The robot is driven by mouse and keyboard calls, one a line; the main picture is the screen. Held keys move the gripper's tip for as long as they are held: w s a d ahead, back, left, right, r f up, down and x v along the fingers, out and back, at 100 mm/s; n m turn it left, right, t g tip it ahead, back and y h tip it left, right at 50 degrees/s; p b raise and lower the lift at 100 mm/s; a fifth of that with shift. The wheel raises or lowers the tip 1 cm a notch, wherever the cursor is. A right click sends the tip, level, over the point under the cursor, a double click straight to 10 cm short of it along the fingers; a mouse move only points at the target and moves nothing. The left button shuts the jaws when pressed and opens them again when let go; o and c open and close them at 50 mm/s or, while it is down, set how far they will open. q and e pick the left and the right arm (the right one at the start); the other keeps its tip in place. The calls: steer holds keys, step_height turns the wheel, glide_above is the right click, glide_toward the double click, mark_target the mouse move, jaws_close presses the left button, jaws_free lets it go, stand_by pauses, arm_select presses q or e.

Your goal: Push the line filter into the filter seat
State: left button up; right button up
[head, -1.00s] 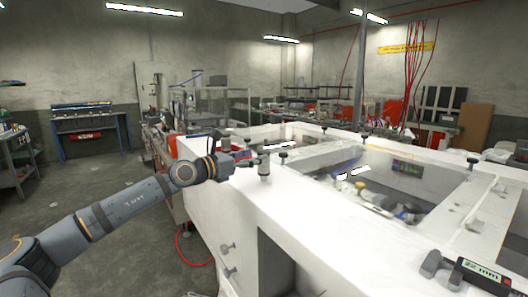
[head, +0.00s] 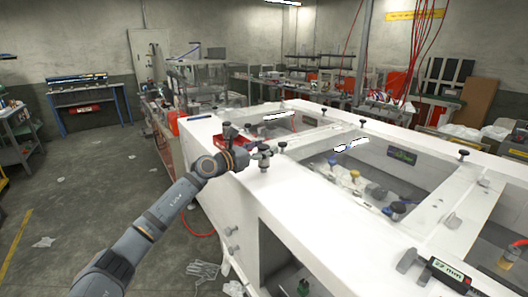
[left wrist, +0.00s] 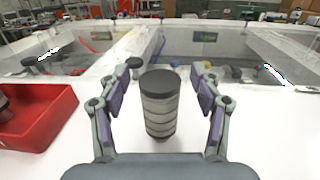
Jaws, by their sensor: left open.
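The line filter (left wrist: 160,112) is a grey banded cylinder with a dark round cap. It stands upright on the white top of the cabinet in the left wrist view. It also shows in the head view (head: 264,164), small and partly covered by the gripper. My left gripper (left wrist: 166,72) is open, with one finger on each side of the filter and a visible gap to it on both sides. In the head view the left gripper (head: 262,153) is at the filter, near the cabinet's left edge. I cannot make out the filter seat; the filter's foot may hide it. My right gripper is not in view.
A red tray (left wrist: 36,118) lies left of the filter on the white top. Recessed windows (head: 350,178) with bottles lie to the right. Dark knobs (head: 282,145) stand along the frame. A gauge (head: 446,270) sits at the front right.

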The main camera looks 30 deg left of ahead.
arm_select(q)
jaws_close()
stand_by(0.4)
steer(key=shift+r, duration=0.15)
